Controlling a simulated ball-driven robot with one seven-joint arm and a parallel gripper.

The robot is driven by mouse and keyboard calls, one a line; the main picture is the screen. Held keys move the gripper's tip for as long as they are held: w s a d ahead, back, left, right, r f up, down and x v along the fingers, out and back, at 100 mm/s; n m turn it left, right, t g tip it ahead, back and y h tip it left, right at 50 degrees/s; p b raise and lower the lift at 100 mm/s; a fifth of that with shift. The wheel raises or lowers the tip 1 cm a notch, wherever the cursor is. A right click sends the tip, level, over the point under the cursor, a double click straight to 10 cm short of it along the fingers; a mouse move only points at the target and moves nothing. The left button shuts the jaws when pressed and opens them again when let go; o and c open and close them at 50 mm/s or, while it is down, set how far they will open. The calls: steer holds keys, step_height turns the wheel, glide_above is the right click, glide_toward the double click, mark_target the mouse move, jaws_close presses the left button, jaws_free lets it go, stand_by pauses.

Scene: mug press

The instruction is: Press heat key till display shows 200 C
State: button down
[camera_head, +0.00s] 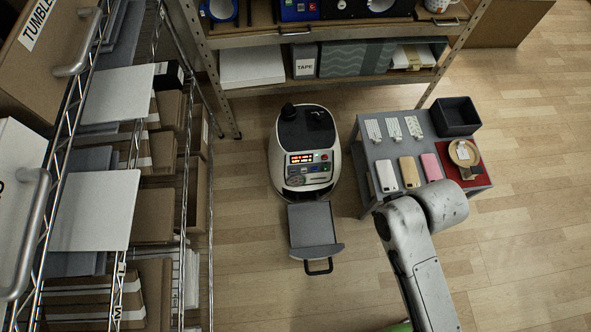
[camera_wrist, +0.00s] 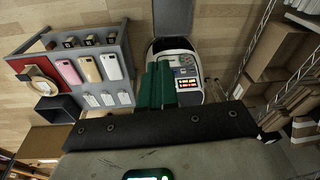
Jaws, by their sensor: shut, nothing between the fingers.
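The press machine (camera_head: 283,178) is a white and black rounded unit on the floor in the head view. Its front panel has a lit red display (camera_head: 302,158) with several small coloured keys beside and below it; the digits are too small to read. In the wrist view the machine's panel (camera_wrist: 190,84) shows turned over, with the lit display near its middle. My gripper (camera_wrist: 157,70) has green fingers closed together with nothing between them. The fingers overlap the panel's left side in that view; I cannot tell if they touch it. My gripper is outside the head view.
A grey drawer (camera_head: 312,226) with a black handle sticks out from the machine's front. A grey cart (camera_head: 371,154) with phone cases, a black bin (camera_head: 455,117) and a red mat (camera_head: 480,182) stands right. Wire shelving (camera_head: 208,215) runs along the left. Floor in front is clear.

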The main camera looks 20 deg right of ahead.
mark_target(293, 172)
steer(key=w+a+f+m+t+y+b, duration=0.1)
steer(key=w+a+f+m+b, duration=0.3)
steer(key=f, duration=0.7)
steer(key=w+a+f+m+t+y+b, duration=0.2)
steer(key=w+a+f+m+t+b, duration=0.2)
steer(key=w+f+m+b, duration=0.3)
steer(key=w+a+f+m+t+y+b, duration=0.2)
steer(key=w+f+b, duration=0.6)
steer(key=f, duration=0.9)
steer(key=w+a+m, duration=0.2)
steer(key=m, duration=0.1)
steer(key=shift+w+a+t+b, duration=0.2)
steer(key=shift+a+t+b, duration=0.05)
steer(key=shift+t+b, duration=0.05)
steer(key=w+d+f+b, duration=0.2)
steer(key=w+b, duration=0.4)
steer(key=w, duration=0.2)
steer(key=shift+w, duration=0.25)
steer(key=shift+w+d+f, duration=0.1)
steer(key=shift+w+d, duration=0.05)
steer(key=shift+w, duration=0.15)
